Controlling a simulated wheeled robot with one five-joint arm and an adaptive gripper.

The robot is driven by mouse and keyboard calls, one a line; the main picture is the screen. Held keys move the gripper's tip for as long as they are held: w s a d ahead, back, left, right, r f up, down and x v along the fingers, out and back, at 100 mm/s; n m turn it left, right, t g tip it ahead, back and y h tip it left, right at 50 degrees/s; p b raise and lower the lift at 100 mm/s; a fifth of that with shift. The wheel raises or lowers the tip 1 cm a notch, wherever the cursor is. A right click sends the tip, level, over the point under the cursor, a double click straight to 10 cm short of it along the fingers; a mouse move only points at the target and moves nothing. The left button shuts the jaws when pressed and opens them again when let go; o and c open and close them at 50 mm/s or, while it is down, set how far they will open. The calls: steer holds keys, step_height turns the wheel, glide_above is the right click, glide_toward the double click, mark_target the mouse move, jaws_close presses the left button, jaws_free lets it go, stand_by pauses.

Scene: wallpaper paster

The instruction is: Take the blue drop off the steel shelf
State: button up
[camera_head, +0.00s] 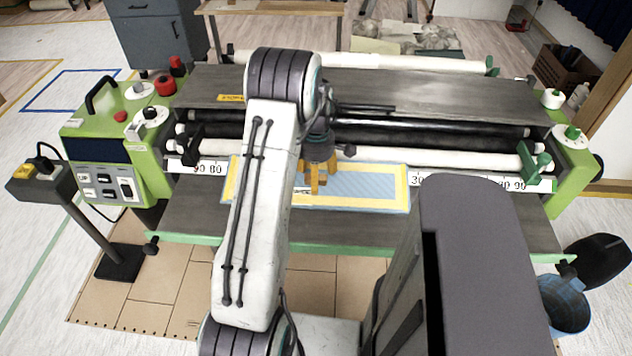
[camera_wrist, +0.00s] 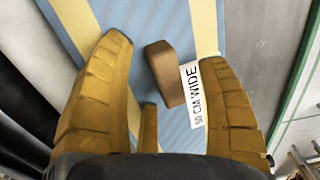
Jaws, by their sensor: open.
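The blue drop (camera_head: 372,186), a flat blue sheet with cream-yellow borders, lies on the grey steel shelf (camera_head: 420,228) at the front of the machine. The wrist view shows its blue face (camera_wrist: 145,20) with a brown block (camera_wrist: 165,75) standing on it and a white label (camera_wrist: 193,98) reading "50 CM WIDE". My gripper (camera_head: 318,187) is over the drop, with its yellow-brown fingers pointing down. In the wrist view my gripper (camera_wrist: 165,55) is open, with the brown block between its fingers, apart from them. My arm hides the drop's left part in the head view.
Black and white rollers (camera_head: 440,134) run behind the shelf. A green control box (camera_head: 105,150) stands at the left and a green end frame (camera_head: 577,170) at the right. A blue bucket (camera_head: 566,305) is on the floor at lower right.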

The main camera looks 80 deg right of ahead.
steer(key=shift+o, duration=0.2)
jaws_close()
stand_by(0.5)
steer(key=shift+r, duration=0.15)
